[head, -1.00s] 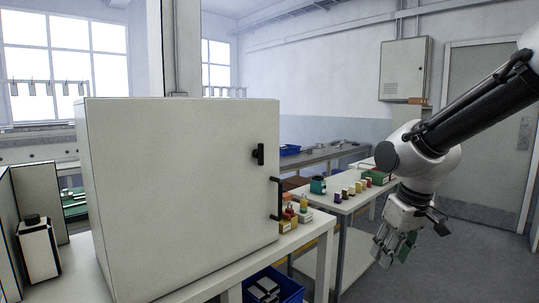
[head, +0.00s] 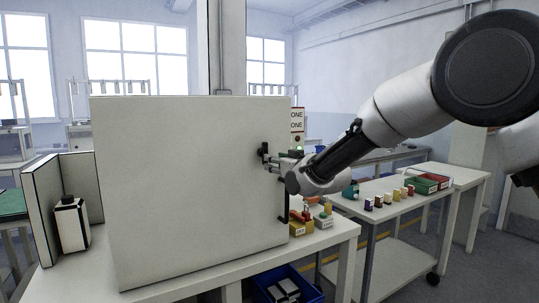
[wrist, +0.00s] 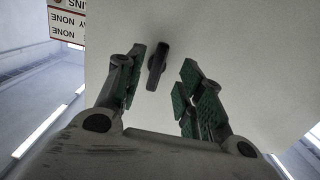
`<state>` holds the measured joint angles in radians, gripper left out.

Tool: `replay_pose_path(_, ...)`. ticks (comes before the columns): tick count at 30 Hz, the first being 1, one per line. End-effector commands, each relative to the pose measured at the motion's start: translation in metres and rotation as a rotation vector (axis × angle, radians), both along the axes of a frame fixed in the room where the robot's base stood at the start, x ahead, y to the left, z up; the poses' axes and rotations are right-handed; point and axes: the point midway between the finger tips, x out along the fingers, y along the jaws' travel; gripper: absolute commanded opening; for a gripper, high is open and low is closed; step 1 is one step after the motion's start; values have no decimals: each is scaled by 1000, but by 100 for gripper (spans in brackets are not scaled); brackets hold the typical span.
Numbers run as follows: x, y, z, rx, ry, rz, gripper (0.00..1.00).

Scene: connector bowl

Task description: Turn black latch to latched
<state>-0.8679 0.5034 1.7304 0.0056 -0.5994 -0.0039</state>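The black latch (head: 264,149) is on the front of the white cabinet (head: 190,200), near its right edge; its bar looks roughly upright. My gripper (head: 273,160) is at the cabinet front, right beside the latch and partly over its lower end. In the wrist view the latch (wrist: 157,65) shows between the tips of the two green-padded fingers of my gripper (wrist: 162,76). The fingers are apart, with a visible gap on each side of the latch. How far the tips stand from the cabinet face is hard to tell.
A black door handle (head: 282,203) is below the latch, near my gripper. Padlocks (head: 300,220) stand on the table to the right of the cabinet. A blue bin (head: 287,285) is below. A side table (head: 375,215) holds several small coloured items.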

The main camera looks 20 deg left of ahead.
Motion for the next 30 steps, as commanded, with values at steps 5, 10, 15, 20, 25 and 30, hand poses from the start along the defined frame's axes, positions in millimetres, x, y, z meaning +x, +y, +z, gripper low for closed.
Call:
replay_pose_path(5,3,4,15,49,-43,0,38)
replay_pose_path(10,19,22,15,50,-44,0,38)
replay_pose_path(15,38,44,15,50,-44,-1,38)
replay_pose_path(20,48,56,15,49,-43,-1,38)
replay_pose_path(25,51,59,15,48,-42,-1,38)
replay_pose_path(30,51,59,15,48,-42,-1,34)
